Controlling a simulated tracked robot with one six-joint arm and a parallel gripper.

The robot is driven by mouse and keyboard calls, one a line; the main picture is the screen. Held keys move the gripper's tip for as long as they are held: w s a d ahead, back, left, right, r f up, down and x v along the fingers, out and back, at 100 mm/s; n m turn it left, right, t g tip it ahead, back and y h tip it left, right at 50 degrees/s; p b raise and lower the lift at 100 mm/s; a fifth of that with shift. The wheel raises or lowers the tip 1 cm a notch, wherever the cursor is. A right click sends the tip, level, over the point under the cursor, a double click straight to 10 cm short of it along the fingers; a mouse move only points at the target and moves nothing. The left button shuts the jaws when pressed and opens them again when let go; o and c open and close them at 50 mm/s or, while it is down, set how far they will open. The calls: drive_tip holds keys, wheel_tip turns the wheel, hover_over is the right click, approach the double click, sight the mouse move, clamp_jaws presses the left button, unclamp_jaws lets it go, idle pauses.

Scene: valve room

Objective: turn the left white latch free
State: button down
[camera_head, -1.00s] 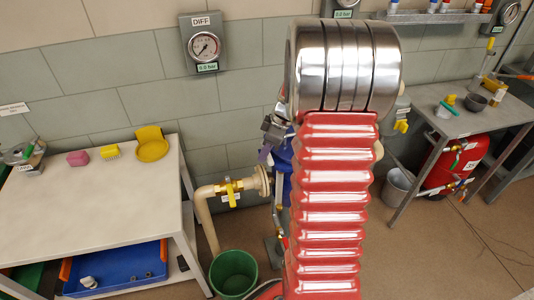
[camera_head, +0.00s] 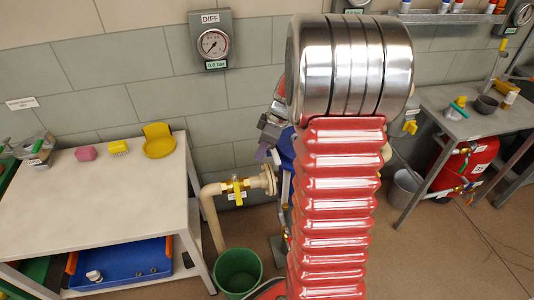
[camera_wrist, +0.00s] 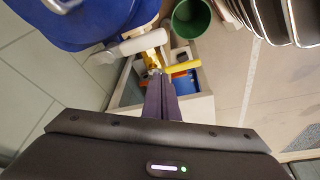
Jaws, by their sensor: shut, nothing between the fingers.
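The blue vessel (camera_wrist: 85,25) fills the upper left of the wrist view. In the head view only slivers of the blue vessel (camera_head: 286,152) show behind my arm. A pale curved fitting (camera_wrist: 62,4) is cut off at the wrist view's top edge; I cannot tell whether it is a white latch. No left white latch can be made out clearly. My gripper (camera_wrist: 158,80) is shut and empty, its purple fingers apart from the vessel in the picture. In the head view my gripper (camera_head: 264,152) shows just left of my arm, close to the vessel.
A cream pipe (camera_head: 210,200) with a yellow-handled valve (camera_head: 237,190) runs left of the vessel. A green bucket (camera_head: 237,272) stands on the floor below. A white bench (camera_head: 90,195) is at left. A DIFF gauge (camera_head: 213,43) hangs on the wall.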

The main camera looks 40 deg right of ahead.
drive_tip(key=w+v, duration=0.1)
drive_tip(key=v, duration=0.7)
drive_tip(key=shift+d+r, duration=0.4)
drive_tip(key=shift+d, duration=0.1)
drive_tip(key=s+a+r+m+t, duration=0.1)
drive_tip(key=s+a+r+m, duration=0.1)
drive_tip(key=s+a, duration=0.3)
drive_tip(key=s+a+r+m+h, duration=0.1)
drive_tip(key=s+a+r+m, duration=0.2)
drive_tip(key=a, duration=0.9)
drive_tip(key=s+a+r+m+t+h, duration=0.1)
drive_tip(key=s+a+r+m, duration=0.1)
drive_tip(key=s+a, duration=0.7)
drive_tip(key=shift+s+a+r+t, duration=0.25)
drive_tip(key=shift+r+t, duration=0.05)
